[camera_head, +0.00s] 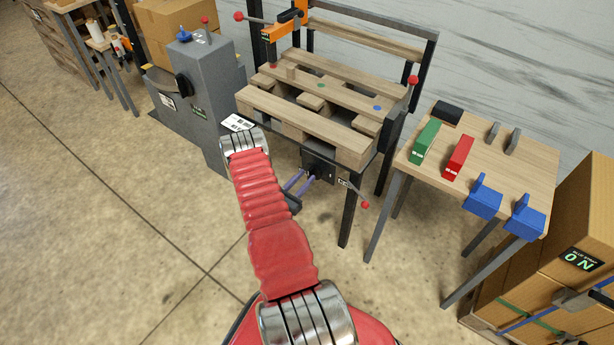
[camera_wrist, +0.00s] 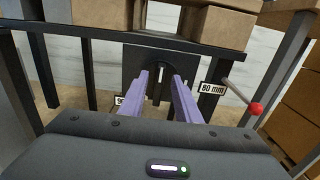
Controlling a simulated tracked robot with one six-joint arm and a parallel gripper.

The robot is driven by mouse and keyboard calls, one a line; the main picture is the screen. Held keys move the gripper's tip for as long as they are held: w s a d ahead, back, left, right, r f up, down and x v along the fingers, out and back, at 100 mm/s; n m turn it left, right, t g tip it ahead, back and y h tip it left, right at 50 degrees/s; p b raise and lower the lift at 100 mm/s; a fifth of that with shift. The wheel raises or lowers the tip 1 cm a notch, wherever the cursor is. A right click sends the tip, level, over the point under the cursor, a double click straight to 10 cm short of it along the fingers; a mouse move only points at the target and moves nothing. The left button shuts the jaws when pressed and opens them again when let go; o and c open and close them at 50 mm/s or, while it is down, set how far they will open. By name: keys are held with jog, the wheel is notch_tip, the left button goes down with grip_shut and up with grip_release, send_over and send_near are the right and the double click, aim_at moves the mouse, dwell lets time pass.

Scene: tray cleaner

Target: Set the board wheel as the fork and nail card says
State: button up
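A black wheel-like plate (camera_wrist: 136,60) is on the front of the pallet stand, and a white mark shows at its centre. I take it as the board wheel; it also shows in the head view (camera_head: 318,164). An "80 mm" label (camera_wrist: 212,89) is at its right, and a second label (camera_wrist: 121,100) at its left is partly hidden by a finger. My gripper (camera_wrist: 161,75) has its purple fingers apart, pointing at the plate's centre. They also show in the head view (camera_head: 299,181). Contact cannot be told. A white card (camera_head: 238,123) lies by the pallet's left corner; its text is unreadable.
A wooden pallet (camera_head: 300,122) lies on the stand. A red-knobbed lever (camera_wrist: 240,94) sticks out right of the plate. A grey machine (camera_head: 205,105) stands left. A side table (camera_head: 490,165) holds green, red and blue blocks. Cartons (camera_head: 585,215) stand far right. Floor at left front is clear.

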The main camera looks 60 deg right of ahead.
jog(key=shift+s+d, duration=0.15)
jog(key=shift+d, duration=0.9)
jog(key=shift+c, duration=0.6)
grip_shut()
